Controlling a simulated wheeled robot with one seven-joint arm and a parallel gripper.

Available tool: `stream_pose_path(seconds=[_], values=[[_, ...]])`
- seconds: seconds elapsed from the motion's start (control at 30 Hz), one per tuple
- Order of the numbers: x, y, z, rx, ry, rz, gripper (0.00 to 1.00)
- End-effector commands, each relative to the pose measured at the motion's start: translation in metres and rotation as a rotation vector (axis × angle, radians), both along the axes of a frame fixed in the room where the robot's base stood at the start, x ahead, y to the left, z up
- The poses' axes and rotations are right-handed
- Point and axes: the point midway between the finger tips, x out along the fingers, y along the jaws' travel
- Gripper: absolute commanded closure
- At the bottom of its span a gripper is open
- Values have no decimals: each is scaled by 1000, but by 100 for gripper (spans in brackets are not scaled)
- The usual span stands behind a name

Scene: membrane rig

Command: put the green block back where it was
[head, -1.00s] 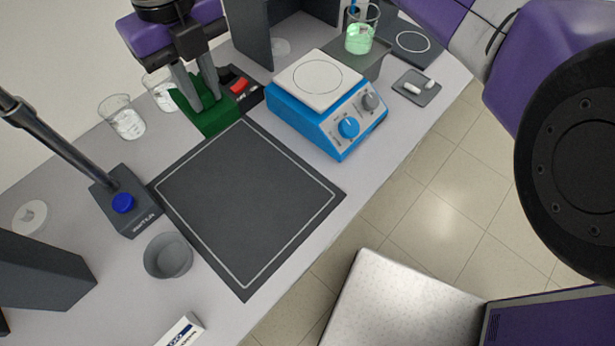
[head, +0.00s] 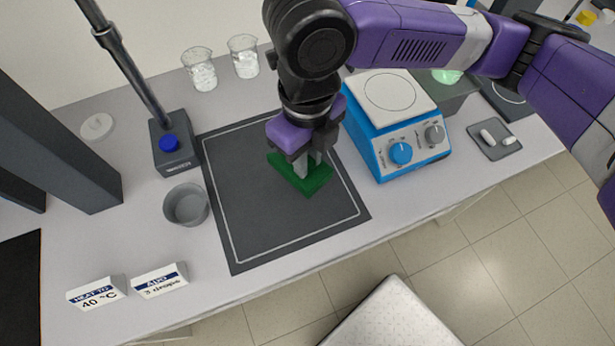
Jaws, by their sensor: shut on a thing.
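The green block (head: 312,180) is on or just above the right part of the dark mat (head: 240,215) with a light outline, in the head view. My gripper (head: 306,172) points down at it, with its fingers shut on the block. I cannot tell whether the block touches the mat. My wrist hides part of the mat's far right corner and the area behind it.
A blue hotplate (head: 400,145) stands just right of the mat. A stand with a blue button (head: 170,142) and a grey cup (head: 186,205) are to the left. Two beakers (head: 200,72) stand behind. Two label cards (head: 160,282) are at the front left.

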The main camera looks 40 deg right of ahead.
Motion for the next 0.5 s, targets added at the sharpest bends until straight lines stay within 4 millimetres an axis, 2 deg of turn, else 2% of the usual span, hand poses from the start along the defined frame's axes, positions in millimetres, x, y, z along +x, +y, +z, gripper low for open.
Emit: stream_pose_path(seconds=[0.13, 0.5], values=[[0, 0, -28, 1, 1, -2, 100], [0, 0, -59, 1, 2, -2, 100]])
